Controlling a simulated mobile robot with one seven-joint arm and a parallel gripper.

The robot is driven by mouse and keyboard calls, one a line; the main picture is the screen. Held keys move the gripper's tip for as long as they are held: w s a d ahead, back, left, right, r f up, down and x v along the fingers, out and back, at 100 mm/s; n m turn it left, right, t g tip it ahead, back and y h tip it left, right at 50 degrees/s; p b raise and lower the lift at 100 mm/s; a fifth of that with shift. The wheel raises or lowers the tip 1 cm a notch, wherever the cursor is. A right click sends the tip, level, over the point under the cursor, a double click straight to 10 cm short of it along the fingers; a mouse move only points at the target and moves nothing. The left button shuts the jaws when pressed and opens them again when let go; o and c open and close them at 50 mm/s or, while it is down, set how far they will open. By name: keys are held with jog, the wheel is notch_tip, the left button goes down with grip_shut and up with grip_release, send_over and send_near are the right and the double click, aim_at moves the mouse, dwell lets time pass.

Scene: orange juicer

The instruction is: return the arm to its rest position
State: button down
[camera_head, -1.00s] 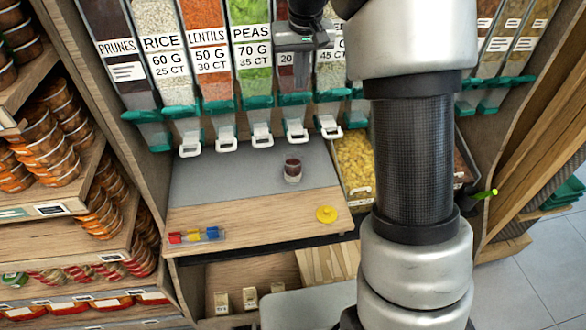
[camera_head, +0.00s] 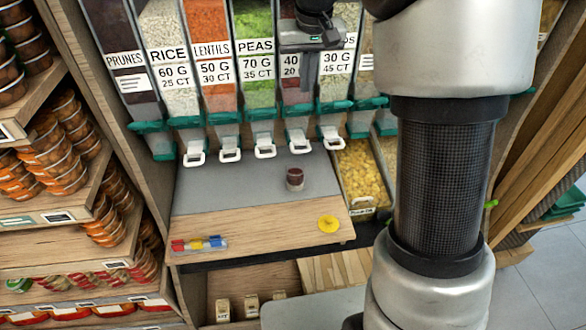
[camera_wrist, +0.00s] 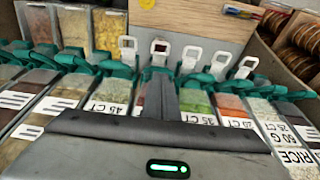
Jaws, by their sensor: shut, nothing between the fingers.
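My gripper (camera_head: 304,98) is in front of the tall dispenser bins at the top of the head view, with its fingers pointing down. It is shut and empty. In the wrist view its closed fingers (camera_wrist: 160,76) show as one dark bar over the bins. My arm runs down the right side of the head view and hides what lies behind it. A small clear cup with dark contents (camera_head: 295,178) stands on the grey mat (camera_head: 225,190), apart from the gripper and below it in the picture.
Dispenser bins with green spouts and white levers (camera_head: 265,146) line the back. A yellow disc (camera_head: 328,224) and small coloured items (camera_head: 198,244) lie on the wooden counter (camera_head: 260,240). Shelves of jars (camera_head: 70,160) stand at left. A bin of yellow pieces (camera_head: 362,175) is right of the mat.

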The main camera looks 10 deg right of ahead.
jog(key=s+r+t, duration=0.1)
jog(key=s+r, duration=0.2)
jog(key=s, duration=0.4)
jog(key=s+r, duration=0.3)
jog(key=s, duration=0.5)
jog(key=s+f+t, duration=0.1)
jog(key=s+f, duration=0.2)
jog(key=s, duration=1.1)
jog(key=shift+s+t, duration=0.4)
